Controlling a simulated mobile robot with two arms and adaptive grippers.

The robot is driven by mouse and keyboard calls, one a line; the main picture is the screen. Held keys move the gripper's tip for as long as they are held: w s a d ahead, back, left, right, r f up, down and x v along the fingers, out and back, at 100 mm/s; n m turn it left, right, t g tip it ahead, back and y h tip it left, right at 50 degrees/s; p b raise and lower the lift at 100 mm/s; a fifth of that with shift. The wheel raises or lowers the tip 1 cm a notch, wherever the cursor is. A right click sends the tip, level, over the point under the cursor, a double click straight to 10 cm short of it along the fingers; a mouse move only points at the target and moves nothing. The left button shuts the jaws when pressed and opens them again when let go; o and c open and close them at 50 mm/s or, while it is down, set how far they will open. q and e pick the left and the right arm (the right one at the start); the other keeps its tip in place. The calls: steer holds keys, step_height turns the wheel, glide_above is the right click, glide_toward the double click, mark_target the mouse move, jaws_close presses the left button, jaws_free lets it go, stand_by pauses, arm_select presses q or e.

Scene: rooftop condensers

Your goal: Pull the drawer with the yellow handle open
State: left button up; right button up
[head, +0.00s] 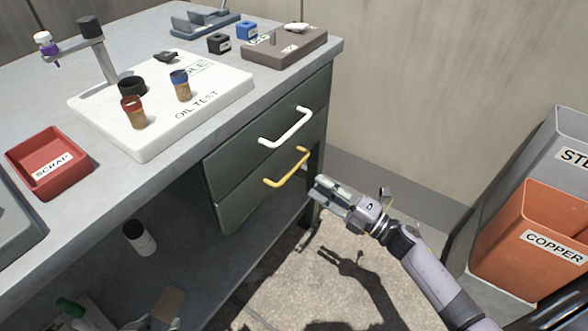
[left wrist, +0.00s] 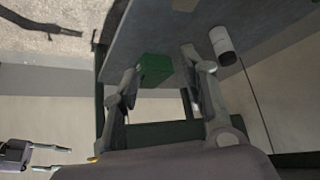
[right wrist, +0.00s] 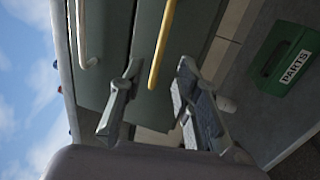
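The yellow handle (head: 288,168) is a bar on the lower drawer front (head: 250,192) of the dark green cabinet. That drawer looks closed. My right gripper (head: 318,188) is in front of the cabinet, just right of and below the handle, apart from it in the head view. In the right wrist view the yellow handle (right wrist: 162,45) shows in line with the gap between the spread fingers (right wrist: 160,68). That gripper is open and empty. My left gripper (left wrist: 162,62) is open and empty in its wrist view and out of the head view.
A white handle (head: 286,130) sits on the drawer above. The bench top holds a white oil test board (head: 160,112) and a red scrap tray (head: 48,160). A green parts bin (right wrist: 284,65) is on the shelf below. An orange copper bin (head: 530,240) stands right.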

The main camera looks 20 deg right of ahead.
mark_target(295, 168)
steer(key=x, duration=0.9)
arm_select(q)
steer(key=w, duration=0.1)
steer(key=w+r+t, duration=0.1)
steer(key=w+d, duration=0.1)
steer(key=shift+r+t, duration=0.3)
steer(key=shift+t, duration=0.1)
arm_select(e)
steer(key=shift+s, duration=0.1)
steer(key=shift+c, duration=0.5)
steer(key=shift+f, duration=0.1)
jaws_close()
steer(key=shift+d, duration=0.1)
